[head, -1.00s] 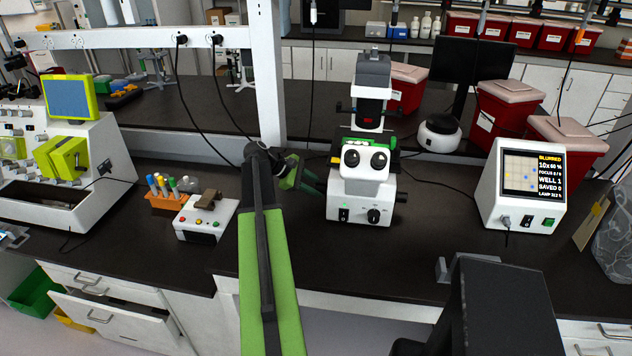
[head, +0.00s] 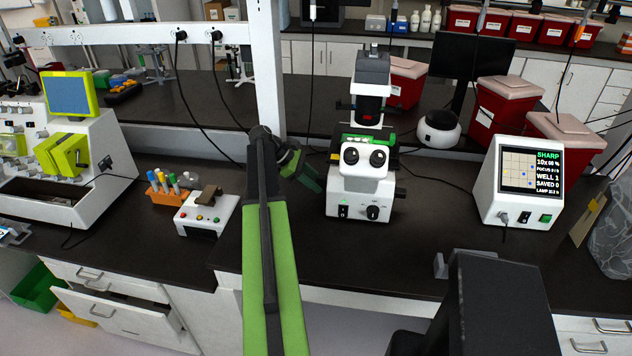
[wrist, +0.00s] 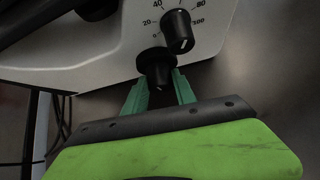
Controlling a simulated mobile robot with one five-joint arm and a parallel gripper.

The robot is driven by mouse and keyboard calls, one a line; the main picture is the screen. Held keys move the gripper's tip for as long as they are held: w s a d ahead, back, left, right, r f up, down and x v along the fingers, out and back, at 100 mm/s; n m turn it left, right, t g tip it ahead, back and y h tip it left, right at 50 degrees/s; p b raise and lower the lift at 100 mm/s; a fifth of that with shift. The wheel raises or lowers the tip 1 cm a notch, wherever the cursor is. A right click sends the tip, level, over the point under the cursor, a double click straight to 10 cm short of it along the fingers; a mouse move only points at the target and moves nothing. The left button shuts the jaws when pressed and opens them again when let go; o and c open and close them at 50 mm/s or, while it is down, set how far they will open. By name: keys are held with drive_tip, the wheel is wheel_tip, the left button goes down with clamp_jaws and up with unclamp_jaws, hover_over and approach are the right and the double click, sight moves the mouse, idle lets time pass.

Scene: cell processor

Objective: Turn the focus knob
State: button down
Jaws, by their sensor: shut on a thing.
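The white microscope (head: 358,190) stands on the dark bench in the head view, with a dial knob (head: 372,212) on its front. My gripper (head: 310,178) is at the microscope's left side. In the wrist view, the green fingers of my gripper (wrist: 159,84) are shut on a black knob (wrist: 157,63), one finger on each side. That knob is on the microscope's side and is hidden in the head view. The dial knob with a numbered scale also shows in the wrist view (wrist: 180,30), apart from the fingers. The display unit's screen (head: 531,170) reads SHARP.
A white button box (head: 205,214) and an orange rack (head: 165,195) of pens stand left of my arm. A grey bracket (head: 445,265) is near the bench's front edge. The bench between microscope and display unit is mostly clear, with a cable across it.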

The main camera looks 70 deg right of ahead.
drive_tip(key=c, duration=1)
unclamp_jaws()
drive_tip(key=shift+p+v, duration=6.1)
drive_tip(key=shift+v, duration=2.65)
